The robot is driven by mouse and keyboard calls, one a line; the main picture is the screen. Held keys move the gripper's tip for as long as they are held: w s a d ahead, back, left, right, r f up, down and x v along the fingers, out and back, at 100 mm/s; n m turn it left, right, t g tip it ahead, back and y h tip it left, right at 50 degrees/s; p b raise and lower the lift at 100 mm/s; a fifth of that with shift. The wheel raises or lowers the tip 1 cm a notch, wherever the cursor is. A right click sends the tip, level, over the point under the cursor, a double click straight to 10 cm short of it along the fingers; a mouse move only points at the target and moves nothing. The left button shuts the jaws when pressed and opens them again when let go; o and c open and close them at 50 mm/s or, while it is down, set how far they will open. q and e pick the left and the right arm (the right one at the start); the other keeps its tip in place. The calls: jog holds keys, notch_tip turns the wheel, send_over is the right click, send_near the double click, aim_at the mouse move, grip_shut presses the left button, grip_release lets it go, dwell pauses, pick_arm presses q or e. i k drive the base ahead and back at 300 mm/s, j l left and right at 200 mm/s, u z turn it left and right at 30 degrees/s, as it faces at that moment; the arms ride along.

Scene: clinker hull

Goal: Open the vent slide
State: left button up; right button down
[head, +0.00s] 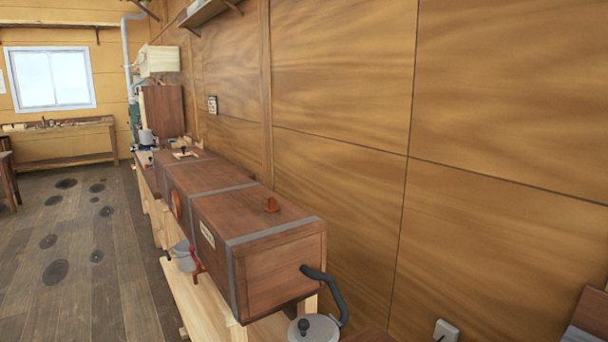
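A long brown wooden box (285,264) with grey metal straps lies along the wall in the head view. On its top, toward the far end, sits a small pale plate with a dark knob (184,152), which may be the vent slide. It is too small to tell whether it stands open or shut. Neither of my grippers is in view.
A pot with a dark knob (314,328) and a black hose (329,289) are at the box's near end. A pale wooden stand (195,304) supports the box. A red handle (195,260) and grey pot (184,256) are beside it. Floor (90,285) at left is open, with dark round spots.

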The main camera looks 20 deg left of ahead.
aim_at(184, 148)
jog(key=u, duration=1.35)
jog(key=i+z, duration=0.1)
jog(key=z, duration=0.3)
jog(key=i+j+z, duration=0.1)
jog(key=z, duration=0.35)
jog(key=i+j+z, duration=0.15)
jog(key=j, duration=0.2)
jog(key=i+j+z, duration=0.15)
jog(key=j, duration=0.2)
jog(key=i+j+z, duration=0.2)
jog(key=j, duration=0.2)
jog(key=i+j+z, duration=0.15)
jog(key=j, duration=0.25)
jog(key=j+z, duration=0.15)
jog(key=j, duration=0.2)
